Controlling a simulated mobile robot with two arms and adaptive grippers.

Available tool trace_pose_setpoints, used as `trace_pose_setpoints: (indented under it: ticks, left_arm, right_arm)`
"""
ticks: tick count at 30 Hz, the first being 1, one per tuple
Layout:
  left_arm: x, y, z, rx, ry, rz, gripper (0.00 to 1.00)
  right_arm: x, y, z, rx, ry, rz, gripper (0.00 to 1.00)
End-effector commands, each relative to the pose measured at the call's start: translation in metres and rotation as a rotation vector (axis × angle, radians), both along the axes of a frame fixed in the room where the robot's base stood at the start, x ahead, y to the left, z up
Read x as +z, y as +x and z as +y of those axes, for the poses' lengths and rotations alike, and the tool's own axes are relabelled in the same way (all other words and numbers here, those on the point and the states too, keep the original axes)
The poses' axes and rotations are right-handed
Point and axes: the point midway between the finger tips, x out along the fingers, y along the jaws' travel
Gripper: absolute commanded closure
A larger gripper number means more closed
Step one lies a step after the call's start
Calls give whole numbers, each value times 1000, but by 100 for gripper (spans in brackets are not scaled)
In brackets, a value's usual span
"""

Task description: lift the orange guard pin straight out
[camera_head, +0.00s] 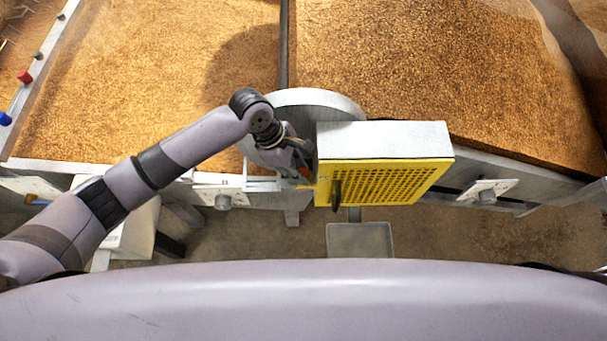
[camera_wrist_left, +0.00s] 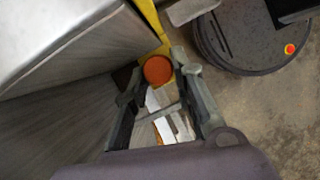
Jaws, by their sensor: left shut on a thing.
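The orange guard pin (camera_wrist_left: 158,70) shows its round orange head in the left wrist view, between the fingertips of my left gripper (camera_wrist_left: 157,80). The gripper is shut on it. In the head view my left gripper (camera_head: 302,170) is at the left side of the yellow perforated guard (camera_head: 390,184), and only a small orange bit shows below the fingers. The pin's shaft is hidden, so I cannot tell how deep it sits. My right gripper is not in view.
A grey housing (camera_head: 383,138) joins the guard's top, close to my left gripper. A black handle (camera_head: 337,193) is on the guard's front. Brown grain beds (camera_head: 420,60) lie behind. A grey tray (camera_head: 360,240) is below the guard. Red (camera_head: 25,77) and blue (camera_head: 5,118) knobs are far left.

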Motion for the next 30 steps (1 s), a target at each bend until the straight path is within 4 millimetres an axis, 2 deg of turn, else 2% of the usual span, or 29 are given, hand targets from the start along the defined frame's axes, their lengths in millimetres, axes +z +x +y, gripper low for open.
trace_pose_setpoints:
  ticks: [3,12,17,23,30]
  left_arm:
    - [0,0,0,0,0,0,100]
    - [1,0,0,0,0,-1,100]
    - [10,1,0,-1,0,-1,100]
    - [38,1,0,-1,-2,-3,100]
    - [91,1,-1,-2,-3,-5,100]
  right_arm:
    - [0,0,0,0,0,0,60]
    - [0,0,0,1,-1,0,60]
    - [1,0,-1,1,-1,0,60]
    - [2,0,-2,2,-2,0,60]
    - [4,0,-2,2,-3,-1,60]
